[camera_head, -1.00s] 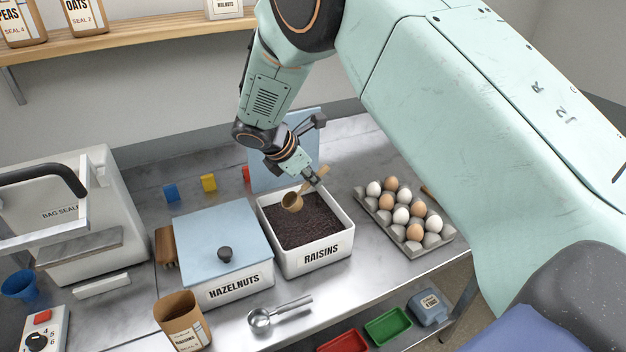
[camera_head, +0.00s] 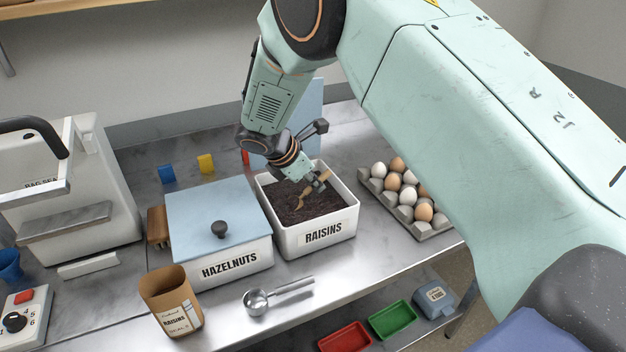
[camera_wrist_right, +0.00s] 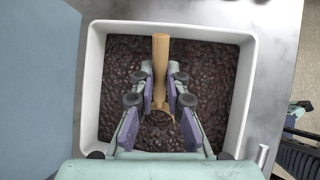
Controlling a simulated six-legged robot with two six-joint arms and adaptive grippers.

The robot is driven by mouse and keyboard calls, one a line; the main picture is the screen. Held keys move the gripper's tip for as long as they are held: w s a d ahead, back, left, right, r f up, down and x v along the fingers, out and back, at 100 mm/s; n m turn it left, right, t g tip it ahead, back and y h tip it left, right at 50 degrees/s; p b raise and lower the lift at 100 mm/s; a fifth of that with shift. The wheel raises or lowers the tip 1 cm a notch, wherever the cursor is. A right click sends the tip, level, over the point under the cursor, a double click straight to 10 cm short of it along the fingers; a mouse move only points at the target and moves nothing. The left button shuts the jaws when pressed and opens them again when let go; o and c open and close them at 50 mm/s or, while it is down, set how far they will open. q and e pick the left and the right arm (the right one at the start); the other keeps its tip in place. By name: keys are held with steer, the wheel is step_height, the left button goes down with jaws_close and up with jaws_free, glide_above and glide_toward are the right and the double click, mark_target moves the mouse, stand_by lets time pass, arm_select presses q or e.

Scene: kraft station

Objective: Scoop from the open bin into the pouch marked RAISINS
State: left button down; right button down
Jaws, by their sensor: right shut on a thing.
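The open bin (camera_head: 352,222) labelled RAISINS is white and full of dark raisins (camera_head: 285,205); its rim also shows in the right wrist view (camera_wrist_right: 240,95). My right gripper (camera_head: 322,182) is over the bin, shut on the handle of a wooden scoop (camera_wrist_right: 160,55). The scoop's bowl is down in the raisins and partly hidden by them. The brown kraft pouch (camera_head: 170,298) marked RAISINS stands upright and open at the front left of the bench. My left gripper is not in view.
A lidded HAZELNUTS bin (camera_head: 232,268) stands left of the open bin, behind the pouch. A metal scoop (camera_head: 277,294) lies on the bench in front. An egg tray (camera_head: 428,230) stands to the right. A bag sealer (camera_head: 75,200) stands at the left.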

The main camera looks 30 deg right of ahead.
steer(key=shift+s+f+b, duration=0.1)
steer(key=shift+f+b, duration=0.45)
steer(key=shift+f, duration=0.25)
step_height(320, 180, up, 2)
steer(key=p, duration=0.3)
steer(key=shift+r, duration=0.1)
steer(key=r+p, duration=0.1)
steer(key=r+y+p, duration=0.1)
steer(key=shift+d+p, duration=0.3)
steer(key=shift+p, duration=0.1)
steer(key=shift+r+y+p, duration=0.4)
steer(key=shift+r+p, duration=0.25)
steer(key=shift+p, duration=0.4)
steer(key=r+p, duration=0.2)
steer(key=p, duration=0.1)
steer(key=shift+d+r+y, duration=0.1)
steer(key=shift+d+y, duration=0.2)
steer(key=r+p, duration=0.1)
steer(key=p, duration=0.1)
steer(key=r+y+p, duration=0.1)
steer(key=p, duration=0.1)
steer(key=shift+d, duration=0.2)
steer(key=shift+d+r+y, duration=0.15)
steer(key=shift+r+y, duration=0.05)
steer(key=shift+y, duration=0.2)
steer(key=shift+d+r+m+y, duration=0.2)
steer(key=shift+r+m+y, duration=0.1)
steer(key=shift+r+y, duration=0.4)
steer(key=shift+r, duration=0.25)
